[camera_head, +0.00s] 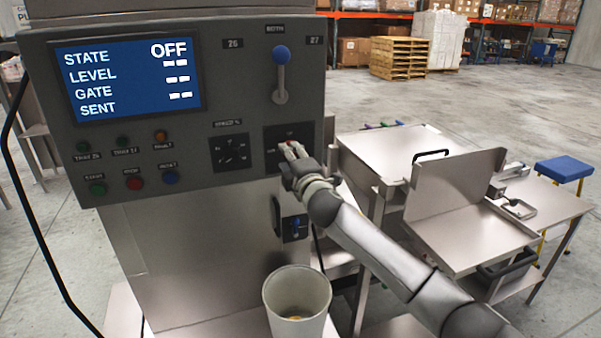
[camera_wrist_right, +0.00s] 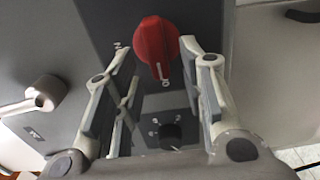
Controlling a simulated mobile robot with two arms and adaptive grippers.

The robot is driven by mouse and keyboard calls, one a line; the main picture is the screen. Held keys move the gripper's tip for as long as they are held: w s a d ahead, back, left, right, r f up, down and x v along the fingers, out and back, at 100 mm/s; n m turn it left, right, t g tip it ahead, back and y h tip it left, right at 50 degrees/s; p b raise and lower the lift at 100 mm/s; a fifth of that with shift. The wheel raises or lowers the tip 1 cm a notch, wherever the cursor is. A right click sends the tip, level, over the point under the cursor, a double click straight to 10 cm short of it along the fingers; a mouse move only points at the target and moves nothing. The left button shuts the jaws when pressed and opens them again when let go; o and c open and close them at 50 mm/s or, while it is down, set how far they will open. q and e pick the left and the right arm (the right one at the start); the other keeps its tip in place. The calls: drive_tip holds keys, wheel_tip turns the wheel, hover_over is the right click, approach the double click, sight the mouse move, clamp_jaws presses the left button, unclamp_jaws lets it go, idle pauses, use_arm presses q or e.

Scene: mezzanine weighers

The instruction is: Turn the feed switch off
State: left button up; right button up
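The feed switch, a red knob (camera_wrist_right: 156,45), sits on a dark plate and shows large in the right wrist view. In the head view only a bit of red shows at its plate (camera_head: 290,130), behind my fingers. My right gripper (camera_head: 291,150) is at this plate on the lower right of the grey control panel (camera_head: 215,105). In the right wrist view its two fingers (camera_wrist_right: 156,58) are spread on either side of the knob, with a gap on both sides. The panel's screen (camera_head: 128,75) reads STATE OFF. My left gripper is not in view.
A lever with a blue ball (camera_head: 281,55) stands above the switch; a dial plate (camera_head: 230,152) is left of it. Colored buttons (camera_head: 134,183) line the panel's lower left. A white bucket (camera_head: 297,290) stands below. Metal tables and a tray (camera_head: 460,235) are at right.

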drive_tip(key=v, duration=1.1)
